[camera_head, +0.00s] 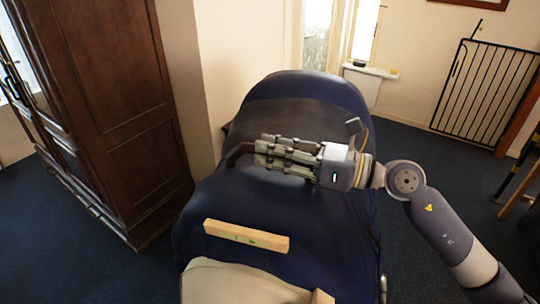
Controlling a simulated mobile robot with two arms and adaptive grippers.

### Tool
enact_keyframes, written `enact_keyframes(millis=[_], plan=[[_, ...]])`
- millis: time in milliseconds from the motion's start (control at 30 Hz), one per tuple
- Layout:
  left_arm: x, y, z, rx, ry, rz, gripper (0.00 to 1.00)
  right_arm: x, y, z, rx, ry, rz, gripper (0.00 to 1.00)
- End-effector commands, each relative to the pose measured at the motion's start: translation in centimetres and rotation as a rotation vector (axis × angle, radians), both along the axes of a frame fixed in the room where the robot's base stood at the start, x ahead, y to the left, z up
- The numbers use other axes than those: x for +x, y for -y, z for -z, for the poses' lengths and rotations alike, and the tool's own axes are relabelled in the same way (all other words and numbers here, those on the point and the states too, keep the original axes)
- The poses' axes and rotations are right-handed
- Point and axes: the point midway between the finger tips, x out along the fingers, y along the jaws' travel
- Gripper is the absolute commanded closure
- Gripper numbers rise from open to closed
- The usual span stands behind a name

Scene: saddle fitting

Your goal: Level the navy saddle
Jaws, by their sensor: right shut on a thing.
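The navy saddle (265,262) fills the middle of the view, with a raised, rounded navy end at the back and a darker area across its upper part. My right gripper (262,153) reaches in from the right over the saddle. Its fingers are shut on a dark brown curved bar (237,151) that shows just left of the fingertips. The fingers hide the rest of the bar, and I cannot tell how it joins the saddle. My left gripper is not in view.
A cream covering (240,284) and a small wooden piece (322,297) show at the bottom edge. A dark wooden cabinet (125,90) stands close on the left, beside a cream wall. A black gate (482,92) stands at the back right. Blue carpet (440,160) is open on the right.

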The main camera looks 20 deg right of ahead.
Motion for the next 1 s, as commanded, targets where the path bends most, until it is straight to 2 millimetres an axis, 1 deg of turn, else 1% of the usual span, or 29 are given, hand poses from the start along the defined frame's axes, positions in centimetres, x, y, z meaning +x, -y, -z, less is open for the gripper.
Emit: enact_keyframes(millis=[33,100,267,433,467,500,533,867,1000], plan=[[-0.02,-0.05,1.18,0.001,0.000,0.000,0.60,-0.06,0.23,0.46,0.010,0.010,0.003,1.00],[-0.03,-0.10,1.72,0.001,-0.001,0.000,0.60,-0.19,0.41,0.34,0.020,0.018,0.003,1.00],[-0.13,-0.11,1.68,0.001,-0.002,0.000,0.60,-0.30,0.52,-0.18,0.027,0.023,0.003,1.00],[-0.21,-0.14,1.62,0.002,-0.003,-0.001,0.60,-0.28,0.53,-0.25,0.027,0.023,0.003,1.00],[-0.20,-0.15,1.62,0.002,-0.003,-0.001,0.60,-0.27,0.53,-0.25,0.027,0.023,0.003,0.79],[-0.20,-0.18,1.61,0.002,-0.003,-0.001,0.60,-0.26,0.53,-0.27,0.028,0.023,0.003,0.70],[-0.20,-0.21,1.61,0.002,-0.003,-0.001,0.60,-0.27,0.53,-0.26,0.028,0.023,0.003,0.63],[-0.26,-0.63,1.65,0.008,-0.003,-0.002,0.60,-0.32,0.49,-0.10,0.025,0.020,0.001,0.62],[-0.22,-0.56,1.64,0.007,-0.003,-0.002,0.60,-0.67,0.99,0.01,0.026,0.018,0.002,0.62]])
